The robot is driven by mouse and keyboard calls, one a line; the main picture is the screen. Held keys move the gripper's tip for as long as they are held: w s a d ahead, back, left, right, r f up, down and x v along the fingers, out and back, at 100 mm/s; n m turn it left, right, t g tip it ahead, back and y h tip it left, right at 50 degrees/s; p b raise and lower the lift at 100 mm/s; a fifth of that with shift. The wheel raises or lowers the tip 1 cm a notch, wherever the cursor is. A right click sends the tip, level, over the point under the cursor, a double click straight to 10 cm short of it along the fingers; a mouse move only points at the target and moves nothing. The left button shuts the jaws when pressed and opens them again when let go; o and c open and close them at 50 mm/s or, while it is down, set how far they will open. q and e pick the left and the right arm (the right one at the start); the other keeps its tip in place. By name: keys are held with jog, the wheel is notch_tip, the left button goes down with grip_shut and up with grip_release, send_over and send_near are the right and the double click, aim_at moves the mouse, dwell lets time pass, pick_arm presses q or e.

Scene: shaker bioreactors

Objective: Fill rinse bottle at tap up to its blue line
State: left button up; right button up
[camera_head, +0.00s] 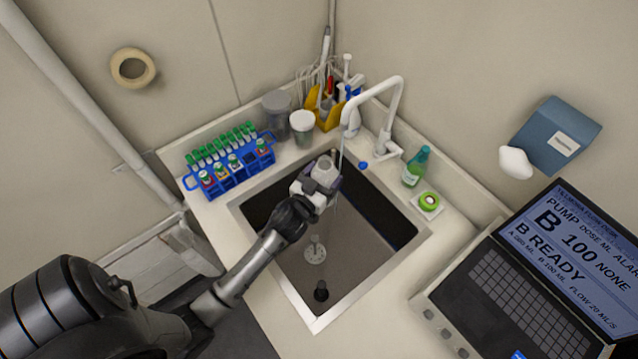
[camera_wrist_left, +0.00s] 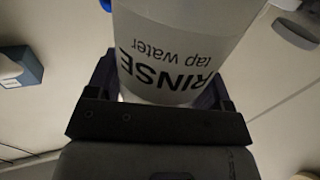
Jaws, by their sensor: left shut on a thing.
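My left gripper (camera_head: 316,190) is shut on the rinse bottle (camera_head: 325,171) and holds it over the sink, below the tap. In the left wrist view the bottle (camera_wrist_left: 185,50) is a translucent body with black "RINSE tap water" lettering, upside down in the picture. The white tap (camera_head: 387,92) arches over the sink (camera_head: 372,215) from its back right rim. A thin stream of water (camera_head: 340,152) falls from its spout, close to the bottle's right side. I cannot tell whether it enters the bottle. The blue line and the water level are not visible.
A blue tube rack (camera_head: 232,177), grey and white tubs (camera_head: 303,124) and a yellow holder (camera_head: 323,112) line the back counter. A pump console (camera_head: 520,290) is at lower right.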

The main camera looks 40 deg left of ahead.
pick_arm(q)
jog(key=b+x, duration=0.1)
jog(key=x, duration=0.9)
jog(key=shift+a+b, duration=0.35)
jog(key=shift+b, duration=0.05)
pick_arm(e)
jog(key=shift+x, duration=0.95)
pick_arm(q)
jog(key=shift+w, duration=0.1)
pick_arm(e)
jog(key=shift+s, duration=0.2)
jog(key=shift+d, duration=0.15)
dwell(2.4)
pick_arm(q)
jog(key=shift+r, duration=0.1)
dwell(2.7)
